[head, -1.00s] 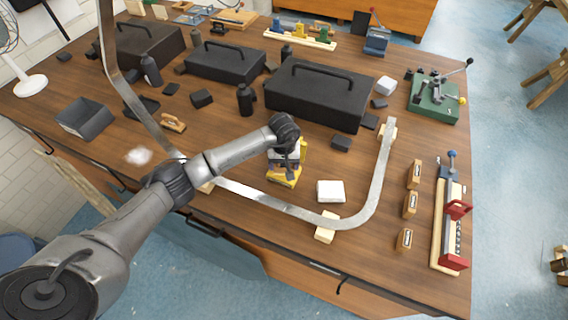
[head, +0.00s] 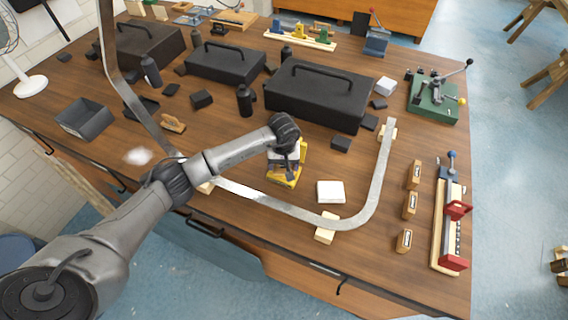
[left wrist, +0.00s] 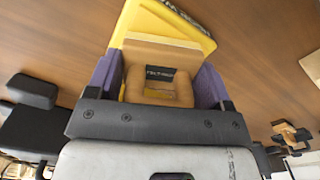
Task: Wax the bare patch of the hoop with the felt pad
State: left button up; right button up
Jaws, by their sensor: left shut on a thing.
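The hoop (head: 290,209) is a long, pale, shiny strip bent into a U. It lies along the table front, and its left arm rises out of the top of the head view. A brighter white stretch (head: 240,191) shows on its front run; I cannot tell if this is the bare patch or glare. My left gripper (head: 284,170) is behind the front run, its purple fingers shut on a tan block with a handle opening (left wrist: 157,86), apparently the felt pad. A yellow piece (left wrist: 165,22) lies beyond the block; I cannot tell if they touch. My right gripper is out of view.
Wooden blocks (head: 326,235) support the hoop. A white block (head: 331,192) lies inside its bend. Black toolboxes (head: 320,95) stand behind. Several wooden pieces (head: 410,204) and a red-handled fixture (head: 447,225) are at the right. A white fluffy tuft (head: 138,157) lies left.

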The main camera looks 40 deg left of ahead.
pick_arm(q)
jog(key=shift+r+p, duration=1.65)
jog(key=shift+r, duration=1.7)
jog(key=shift+s, duration=0.15)
jog(key=s+d+r+m, duration=0.35)
jog(key=s+d, duration=0.25)
jog(key=d, duration=0.2)
jog(key=s+d+r+m, duration=0.3)
jog(key=s+d+r, duration=0.25)
jog(key=d, duration=0.25)
jog(key=w+r+m, duration=0.1)
jog(key=w+r, duration=0.3)
jog(key=r, duration=0.8)
jog(key=s+r+p, duration=0.4)
jog(key=r+p, duration=0.4)
jog(key=p, duration=0.2)
jog(key=s+r+p, duration=0.5)
jog(key=r+p, duration=0.3)
jog(key=p, duration=0.2)
jog(key=shift+a+r, duration=0.15)
jog(key=shift+a, duration=0.25)
